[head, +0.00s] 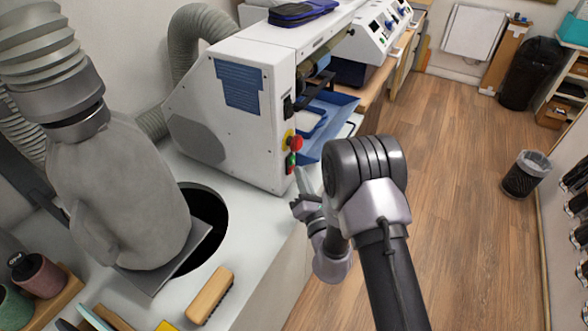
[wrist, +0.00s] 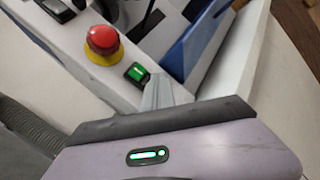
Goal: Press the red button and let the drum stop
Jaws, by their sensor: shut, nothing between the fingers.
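The red button (head: 296,142) is a mushroom knob on a yellow base on the end panel of the white machine (head: 225,115). It also shows in the wrist view (wrist: 102,38), at upper left. Below it is a small lit green switch (head: 291,160), also in the wrist view (wrist: 137,73). My gripper (head: 299,173) is shut and empty. Its fingertips are close to the green switch, below the red button and apart from it. In the wrist view the fingertips (wrist: 157,88) point up toward the panel. I cannot tell whether the drum is turning.
A blue tray (head: 340,103) juts out from the machine's open side, right of the panel. A grey hose and covered duct (head: 110,190) stand at left over a dark hole in the bench. A wooden brush (head: 209,296) lies on the bench front.

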